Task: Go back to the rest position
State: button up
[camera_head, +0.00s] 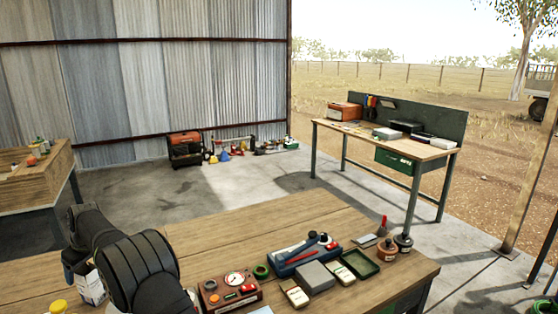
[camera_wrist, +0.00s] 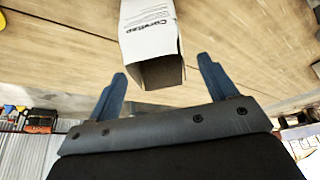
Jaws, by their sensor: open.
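My gripper (camera_wrist: 160,66) is open, with its two blue fingers spread apart in the wrist view. A white carton with dark printing (camera_wrist: 150,30) shows between and beyond the fingers, with a gap to each finger. Its end nearest the palm looks dark. In the head view the carton (camera_head: 91,288) stands on the wooden workbench (camera_head: 200,243) at the lower left, partly hidden by my arm. My gripper (camera_head: 70,265) is beside it there, mostly hidden behind my dark wrist. I cannot tell how far the fingertips reach around the carton.
Right of my arm on the bench are a red gauge box (camera_head: 230,291), a green ring (camera_head: 261,271), a blue tool tray (camera_head: 304,256), a grey box (camera_head: 316,277) and a green tray (camera_head: 359,263). A yellow-capped item (camera_head: 59,307) is at the lower left. The bench's back middle is clear.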

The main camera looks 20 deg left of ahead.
aim_at(87, 276)
jog(key=shift+f, duration=0.1)
jog(key=shift+d+f, duration=0.1)
jog(key=shift+f, duration=1.45)
jog(key=v, duration=1.2)
jog(key=x, duration=1.2)
jog(key=shift+f, duration=0.25)
notch_tip(87, 276, up, 5)
jog(key=shift+f, duration=0.2)
jog(key=w+d+r, duration=0.7)
jog(key=d, duration=0.2)
jog(key=w+d+m+t+h, duration=0.2)
jog(key=w+d+m+h, duration=0.1)
jog(key=w+d+m, duration=0.8)
jog(key=w+d+m+t+h, duration=0.2)
jog(key=w+d+m+h, duration=0.1)
jog(key=w+d+m, duration=0.9)
jog(key=d+m, duration=0.1)
jog(key=d, duration=0.4)
jog(key=shift+f+h, duration=0.3)
jog(key=shift+f, duration=0.05)
